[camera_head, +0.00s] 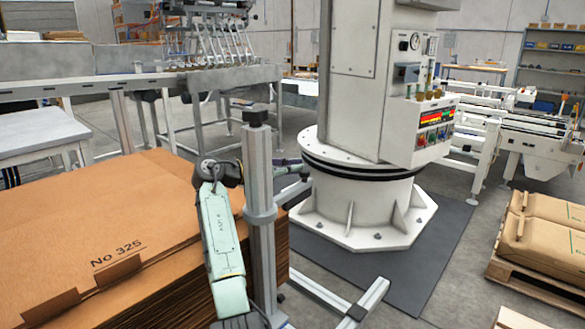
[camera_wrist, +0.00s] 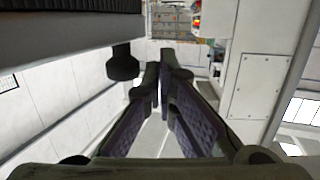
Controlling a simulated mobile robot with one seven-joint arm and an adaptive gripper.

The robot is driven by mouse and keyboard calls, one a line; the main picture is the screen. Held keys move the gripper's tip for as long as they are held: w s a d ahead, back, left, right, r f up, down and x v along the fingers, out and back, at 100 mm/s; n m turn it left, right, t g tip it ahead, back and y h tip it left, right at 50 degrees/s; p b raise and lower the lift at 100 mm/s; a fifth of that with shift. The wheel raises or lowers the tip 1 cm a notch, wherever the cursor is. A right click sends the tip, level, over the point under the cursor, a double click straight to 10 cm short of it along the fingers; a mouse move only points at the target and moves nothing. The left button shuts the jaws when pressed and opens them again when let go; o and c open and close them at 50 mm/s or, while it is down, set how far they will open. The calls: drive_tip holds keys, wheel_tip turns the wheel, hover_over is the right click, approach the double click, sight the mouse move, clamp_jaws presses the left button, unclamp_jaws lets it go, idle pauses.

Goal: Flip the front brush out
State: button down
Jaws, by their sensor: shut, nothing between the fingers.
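My gripper (camera_head: 292,167) is small in the head view, partly hidden behind a grey upright post (camera_head: 258,165), with its dark fingers pointing right toward the white palletizer column's round base (camera_head: 350,212). In the wrist view my gripper (camera_wrist: 161,78) is shut and empty, its two dark, purple-padded fingers meeting at the tips. A dark rounded knob-like part (camera_wrist: 122,66) shows just left of the fingertips, apart from them in the picture. I cannot tell whether it belongs to the front brush. No part can be made out clearly as a brush.
A cardboard stack (camera_head: 95,225) marked No 325 fills the left. The post's feet (camera_head: 340,297) reach across the floor. A control panel (camera_head: 432,130) is on the column's right side. Brown sacks on a pallet (camera_head: 545,240) stand at the right. A dark mat (camera_head: 425,262) has clear room.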

drive_tip(key=v, duration=1.2)
